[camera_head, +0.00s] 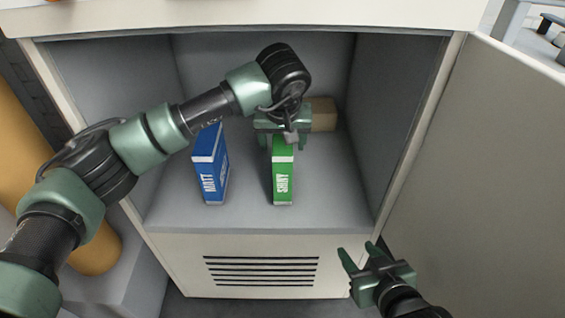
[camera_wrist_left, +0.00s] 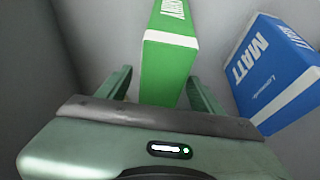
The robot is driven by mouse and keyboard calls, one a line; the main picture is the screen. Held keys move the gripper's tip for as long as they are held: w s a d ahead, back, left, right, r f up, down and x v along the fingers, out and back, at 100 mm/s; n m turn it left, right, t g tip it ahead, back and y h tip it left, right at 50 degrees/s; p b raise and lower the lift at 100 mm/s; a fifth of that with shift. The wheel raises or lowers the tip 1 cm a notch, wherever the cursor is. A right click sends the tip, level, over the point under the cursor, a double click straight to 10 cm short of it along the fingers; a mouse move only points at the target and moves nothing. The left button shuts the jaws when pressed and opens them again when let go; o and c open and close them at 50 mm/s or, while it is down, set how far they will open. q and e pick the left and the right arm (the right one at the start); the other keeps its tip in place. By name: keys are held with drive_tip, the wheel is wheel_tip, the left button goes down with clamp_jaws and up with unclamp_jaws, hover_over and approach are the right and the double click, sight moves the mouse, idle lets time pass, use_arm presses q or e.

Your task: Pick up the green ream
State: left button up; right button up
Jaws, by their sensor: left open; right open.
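The green ream (camera_head: 282,172), marked SHINY, stands upright on the cabinet's shelf. My left gripper (camera_head: 283,146) is inside the cabinet at the top of the green ream, with its jaws open. In the left wrist view the green ream (camera_wrist_left: 168,68) lies between the two open fingers (camera_wrist_left: 160,92), with a gap to each side. My right gripper (camera_head: 362,256) is open and empty, low in front of the cabinet's right edge.
A blue ream (camera_head: 210,172), marked MATT, stands to the left of the green one and also shows in the left wrist view (camera_wrist_left: 275,75). A brown box (camera_head: 322,114) sits behind at the right. The cabinet door (camera_head: 480,170) is open at the right. The shelf front (camera_head: 330,208) is clear.

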use_arm(q)
clamp_jaws()
drive_tip(key=shift+w+r, duration=0.1)
drive_tip(key=shift+r, duration=0.1)
idle(0.3)
